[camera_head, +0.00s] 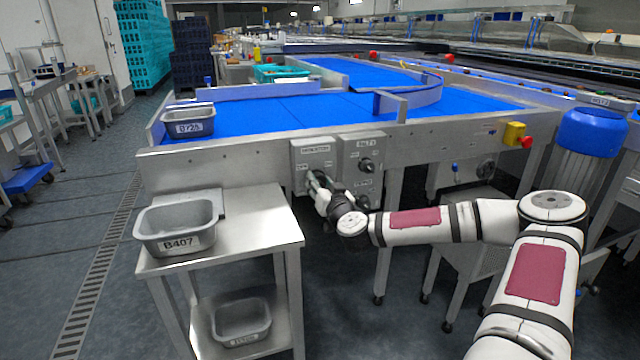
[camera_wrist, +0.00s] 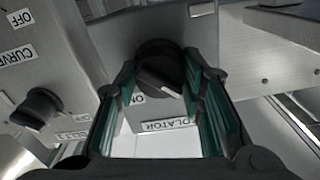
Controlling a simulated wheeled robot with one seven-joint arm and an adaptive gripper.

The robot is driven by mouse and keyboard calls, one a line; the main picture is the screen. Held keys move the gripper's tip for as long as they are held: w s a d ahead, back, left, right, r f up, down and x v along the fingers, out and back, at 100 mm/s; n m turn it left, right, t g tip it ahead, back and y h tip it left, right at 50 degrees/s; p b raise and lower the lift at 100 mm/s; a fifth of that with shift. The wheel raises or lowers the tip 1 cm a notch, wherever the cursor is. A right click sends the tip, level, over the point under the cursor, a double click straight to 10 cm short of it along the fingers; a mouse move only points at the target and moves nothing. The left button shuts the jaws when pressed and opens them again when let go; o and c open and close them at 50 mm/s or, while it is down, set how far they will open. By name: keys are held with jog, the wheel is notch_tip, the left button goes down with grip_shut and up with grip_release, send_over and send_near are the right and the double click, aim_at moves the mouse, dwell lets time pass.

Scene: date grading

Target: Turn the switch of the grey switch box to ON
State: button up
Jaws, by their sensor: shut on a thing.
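The grey switch box (camera_head: 328,160) hangs on the front of the conveyor frame, with an ISOLATOR label. In the wrist view its dark round switch (camera_wrist: 160,72) has a pale pointer mark, which lies slanted. My gripper (camera_head: 314,180) reaches the box from the front; in the wrist view its green-padded fingers (camera_wrist: 163,92) are shut on the switch, one on each side. In the head view my gripper covers the switch.
A second control box (camera_head: 350,152) with dark knobs adjoins on the right; one knob (camera_wrist: 36,108) shows in the wrist view. A steel table (camera_head: 260,215) with grey bin B407 (camera_head: 178,243) stands left of my gripper. A yellow box with a red button (camera_head: 526,142) is farther right.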

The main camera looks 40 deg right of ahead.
jog(key=shift+r, duration=0.1)
jog(key=m+p, duration=0.2)
jog(key=m, duration=0.1)
jog(key=shift+m, duration=0.3)
jog(key=m+p, duration=0.2)
jog(key=m, duration=0.3)
jog(key=shift+d+m, duration=0.1)
jog(key=shift+m, duration=0.2)
jog(key=m, duration=0.4)
jog(key=shift+m+p, duration=0.3)
jog(key=shift+p, duration=0.1)
jog(key=shift+f+m+p, duration=0.2)
jog(key=shift+m+p, duration=0.15)
jog(key=shift+m, duration=1.55)
jog(key=o, duration=1.1)
jog(key=shift+o, duration=0.2)
